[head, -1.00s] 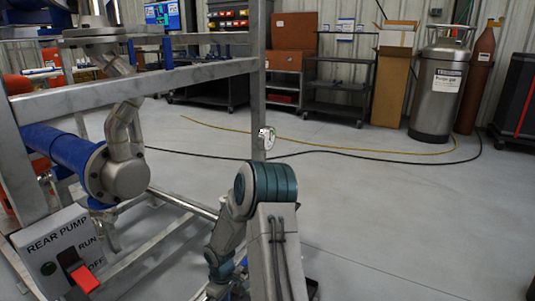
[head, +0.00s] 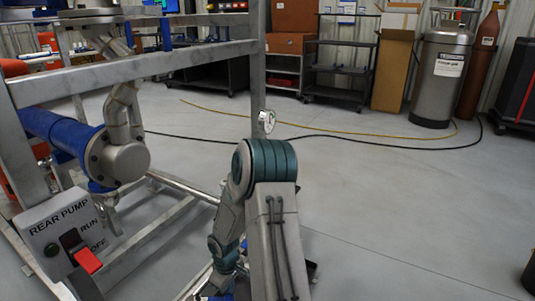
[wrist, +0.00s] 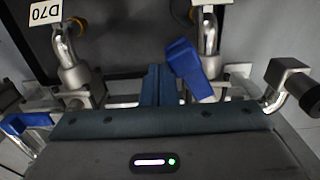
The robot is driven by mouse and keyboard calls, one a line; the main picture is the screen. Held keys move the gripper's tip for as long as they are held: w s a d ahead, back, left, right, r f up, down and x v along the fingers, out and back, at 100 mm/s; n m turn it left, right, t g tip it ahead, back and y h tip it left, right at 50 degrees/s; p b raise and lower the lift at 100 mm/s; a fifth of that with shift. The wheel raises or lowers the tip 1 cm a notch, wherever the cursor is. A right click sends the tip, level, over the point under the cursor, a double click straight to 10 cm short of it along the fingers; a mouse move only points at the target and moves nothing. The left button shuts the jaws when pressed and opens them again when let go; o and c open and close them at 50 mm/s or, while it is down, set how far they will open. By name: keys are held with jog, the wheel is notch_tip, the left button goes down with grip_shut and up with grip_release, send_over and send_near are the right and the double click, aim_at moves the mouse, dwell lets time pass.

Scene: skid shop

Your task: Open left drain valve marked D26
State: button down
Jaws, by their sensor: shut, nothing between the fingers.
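The wrist view, which shows lettering upside down, has two drain valves. The left-hand valve (wrist: 80,75) has a tag reading D70 (wrist: 46,12) and a blue lever (wrist: 27,122). The right-hand valve (wrist: 208,66) has a blue lever (wrist: 186,68) slanting beside it; its tag (wrist: 238,2) is cut off by the top edge and unreadable. No D26 marking is legible. My gripper (wrist: 158,84) is shut and empty, between the two valves, just left of the right-hand lever. I cannot tell whether it touches that lever. In the head view my fingertips are not clear.
A metal pipe elbow with a black end (wrist: 293,88) is at the wrist view's right. In the head view, the skid frame (head: 140,72), blue pump (head: 55,135) and REAR PUMP switch box (head: 62,235) stand left of my arm. Open floor (head: 400,215) lies right.

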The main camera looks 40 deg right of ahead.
aim_at(229, 299)
jog(key=shift+s, duration=0.1)
jog(key=shift+s+a, duration=0.55)
jog(key=shift+s, duration=0.35)
jog(key=shift+s+a+b, duration=0.35)
jog(key=shift+s+a, duration=0.1)
jog(key=shift+a, duration=0.05)
jog(key=shift+d, duration=0.1)
